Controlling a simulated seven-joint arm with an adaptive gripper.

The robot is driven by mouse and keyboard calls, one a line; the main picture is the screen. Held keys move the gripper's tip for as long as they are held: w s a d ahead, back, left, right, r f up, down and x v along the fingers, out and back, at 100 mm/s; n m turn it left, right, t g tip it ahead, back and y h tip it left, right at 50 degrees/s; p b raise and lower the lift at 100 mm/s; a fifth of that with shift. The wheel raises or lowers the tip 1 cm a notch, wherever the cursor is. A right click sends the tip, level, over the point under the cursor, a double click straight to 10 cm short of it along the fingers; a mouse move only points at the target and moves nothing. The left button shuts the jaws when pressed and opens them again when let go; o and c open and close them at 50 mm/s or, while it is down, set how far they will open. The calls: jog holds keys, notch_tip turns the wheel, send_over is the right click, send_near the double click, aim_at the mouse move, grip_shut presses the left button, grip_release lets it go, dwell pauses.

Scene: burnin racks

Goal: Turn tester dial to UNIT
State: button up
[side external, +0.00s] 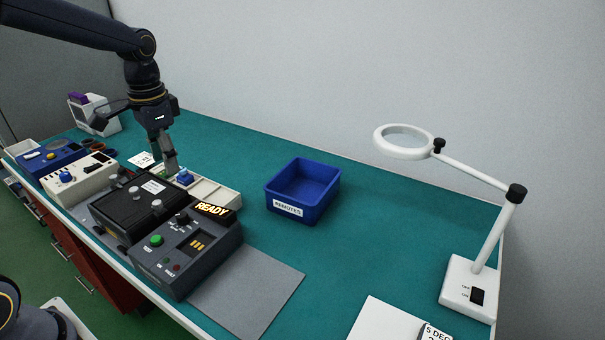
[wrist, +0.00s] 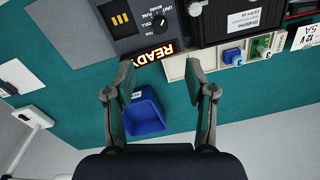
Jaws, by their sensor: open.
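The tester (side external: 205,258) is a dark grey box with a green button, a slotted window and a lit READY sign, at the front of the bench. Its small dark dial (side external: 181,218) sits on the top face near the sign. In the wrist view the dial (wrist: 160,23) is at the top, upside down, with UNIT, FUSE and CELL lettering around it. I cannot tell firmly which label its pointer faces. My gripper (side external: 170,166) is open and empty, above the cream tray behind the tester. In the wrist view its fingers (wrist: 160,76) are apart, clear of the dial.
A black box (side external: 130,210) with knobs stands left of the tester. The cream tray (side external: 222,197) holds blue and green pieces. A blue REMOTES bin (side external: 300,208) stands right of it. A magnifier lamp (side external: 470,290) is at the far right. Green mat between them is clear.

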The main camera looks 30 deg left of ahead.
aim_at(181, 215)
jog(key=f, duration=1.5)
jog(key=shift+w+a+f, duration=0.1)
jog(key=shift+a+f, duration=0.15)
jog(key=shift+a, duration=0.1)
jog(key=shift+c, duration=0.4)
